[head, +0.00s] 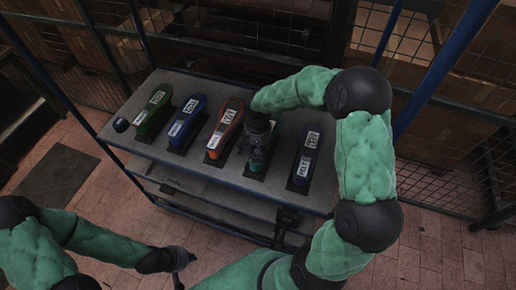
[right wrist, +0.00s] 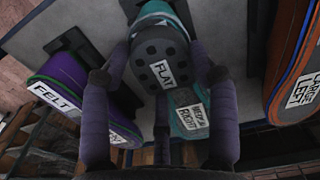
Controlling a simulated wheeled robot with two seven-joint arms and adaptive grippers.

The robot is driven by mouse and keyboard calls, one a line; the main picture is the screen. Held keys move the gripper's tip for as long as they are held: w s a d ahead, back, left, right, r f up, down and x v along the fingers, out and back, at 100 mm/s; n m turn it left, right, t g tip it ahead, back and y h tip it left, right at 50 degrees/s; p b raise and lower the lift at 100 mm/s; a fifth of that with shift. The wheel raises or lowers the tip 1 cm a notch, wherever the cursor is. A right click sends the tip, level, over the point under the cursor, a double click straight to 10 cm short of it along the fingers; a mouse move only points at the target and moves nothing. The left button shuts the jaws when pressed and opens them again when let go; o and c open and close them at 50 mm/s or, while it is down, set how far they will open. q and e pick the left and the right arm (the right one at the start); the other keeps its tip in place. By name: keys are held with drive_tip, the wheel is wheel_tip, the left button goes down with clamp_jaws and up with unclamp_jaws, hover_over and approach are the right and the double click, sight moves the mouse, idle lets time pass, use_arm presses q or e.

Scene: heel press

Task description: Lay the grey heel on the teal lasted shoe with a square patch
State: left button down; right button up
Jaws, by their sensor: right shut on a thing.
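The grey heel (right wrist: 152,52), with dark round holes and a label reading FLAT, is between the fingers of my right gripper (right wrist: 161,66) in the right wrist view. The gripper is shut on it. The heel overlaps the teal lasted shoe (right wrist: 190,129), which bears a label reading MEDIUM RIGHT. I cannot tell whether heel and shoe touch. In the head view my right gripper (head: 258,146) is over the teal shoe and hides much of it. I cannot make out its patch shape. My left gripper (head: 181,258) is low in front of the table, its jaws unclear.
The purple shoe (head: 307,153) stands right of the teal one. The orange shoe (head: 226,124), blue shoe (head: 188,121) and green shoe (head: 153,112) stand to its left. A small dark blue object (head: 120,124) sits at the table's left end. Wire mesh (head: 270,25) stands behind.

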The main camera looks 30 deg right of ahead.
drive_tip(key=shift+f, duration=0.2)
drive_tip(key=o, duration=1.2)
drive_tip(key=shift+o, duration=0.2)
wheel_tip(320, 180, up, 12)
idle(0.5)
